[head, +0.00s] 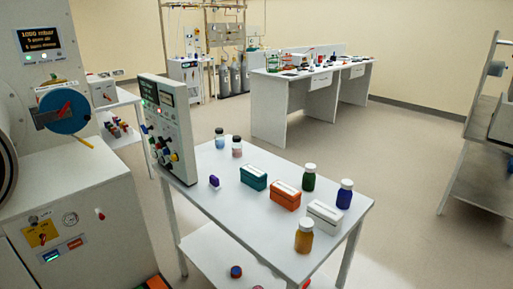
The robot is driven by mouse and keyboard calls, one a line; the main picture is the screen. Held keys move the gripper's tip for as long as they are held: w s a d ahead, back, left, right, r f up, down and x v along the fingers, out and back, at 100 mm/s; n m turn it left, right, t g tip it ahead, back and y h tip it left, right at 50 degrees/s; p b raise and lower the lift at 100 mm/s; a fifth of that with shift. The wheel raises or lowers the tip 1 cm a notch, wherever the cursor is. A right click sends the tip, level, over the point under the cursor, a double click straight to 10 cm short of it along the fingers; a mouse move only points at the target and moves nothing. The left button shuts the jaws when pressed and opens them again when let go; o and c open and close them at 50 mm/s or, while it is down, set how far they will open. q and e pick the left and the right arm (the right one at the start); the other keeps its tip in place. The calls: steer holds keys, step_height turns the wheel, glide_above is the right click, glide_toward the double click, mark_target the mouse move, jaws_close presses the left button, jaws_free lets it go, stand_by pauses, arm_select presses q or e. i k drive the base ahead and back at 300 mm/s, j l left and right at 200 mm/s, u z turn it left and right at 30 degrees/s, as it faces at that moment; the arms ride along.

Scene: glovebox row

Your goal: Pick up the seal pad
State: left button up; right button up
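I cannot tell for certain which thing is the seal pad. A small purple block (214,182) stands on the white table (217,160), near the upright control panel (168,130). A teal box (254,177), an orange box (286,196) and a white box (325,215) lie in a row to its right. Neither of my grippers shows in the head view.
Bottles stand around the boxes: green (309,178), blue (345,194), amber (304,236) and two small vials (237,147). A large glovebox cabinet (80,225) fills the left side. Open floor (410,150) lies to the right of the table.

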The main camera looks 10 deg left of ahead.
mark_target(214, 184)
steer(key=u, duration=1.85)
steer(key=z, duration=0.45)
steer(key=i+j+z, duration=0.25)
steer(key=i+z, duration=0.2)
steer(key=i+j+z, duration=0.5)
steer(key=i+j, duration=0.8)
steer(key=j, duration=0.05)
